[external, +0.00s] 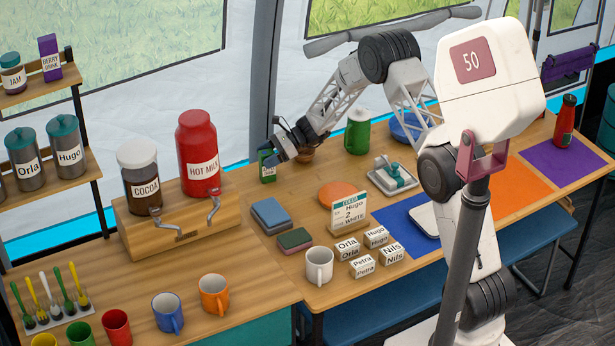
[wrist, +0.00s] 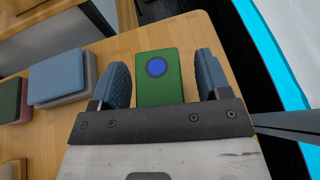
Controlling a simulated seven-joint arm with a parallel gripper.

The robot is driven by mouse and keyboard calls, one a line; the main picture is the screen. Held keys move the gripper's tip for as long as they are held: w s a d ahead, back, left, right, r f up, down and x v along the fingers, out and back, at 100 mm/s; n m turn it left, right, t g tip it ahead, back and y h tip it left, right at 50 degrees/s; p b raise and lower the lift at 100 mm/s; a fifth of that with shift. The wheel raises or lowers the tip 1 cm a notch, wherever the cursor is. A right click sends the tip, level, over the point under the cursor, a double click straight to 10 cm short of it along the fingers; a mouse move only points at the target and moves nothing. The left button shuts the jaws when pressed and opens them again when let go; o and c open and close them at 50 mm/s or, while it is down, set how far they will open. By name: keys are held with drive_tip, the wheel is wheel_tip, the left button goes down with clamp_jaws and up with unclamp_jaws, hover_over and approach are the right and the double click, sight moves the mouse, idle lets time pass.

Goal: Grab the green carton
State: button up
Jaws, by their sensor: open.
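The green carton (external: 266,164) stands upright on the wooden table near its back edge, close to the tent wall. In the wrist view the green carton (wrist: 157,68) shows from above with a round blue cap, and it sits between the two blue-grey fingers. My gripper (external: 275,155) is at the carton in the external view and partly covers it. In the wrist view my gripper (wrist: 161,80) is open, with a finger on each side of the carton and a visible gap on both sides. The carton's lower part is hidden in the wrist view.
A wooden dispenser stand with a red hot milk jar (external: 199,155) and a cocoa jar (external: 141,181) is to the left. Blue-grey boxes (external: 271,215) lie in front, with clear tabletop between.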

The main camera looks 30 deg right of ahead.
drive_tip(key=shift+c, duration=0.4)
drive_tip(key=c, duration=1)
drive_tip(key=shift+r, duration=0.2)
drive_tip(key=shift+c, duration=0.2)
drive_tip(key=shift+r, duration=1.45)
drive_tip(key=shift+s+d+r, duration=0.1)
drive_tip(key=shift+s+r, duration=0.1)
drive_tip(key=shift+s, duration=0.1)
drive_tip(key=s+d+r, duration=0.1)
drive_tip(key=s+d, duration=0.1)
drive_tip(key=s, duration=1.3)
drive_tip(key=shift+r, duration=0.15)
drive_tip(key=shift+s+d, duration=0.1)
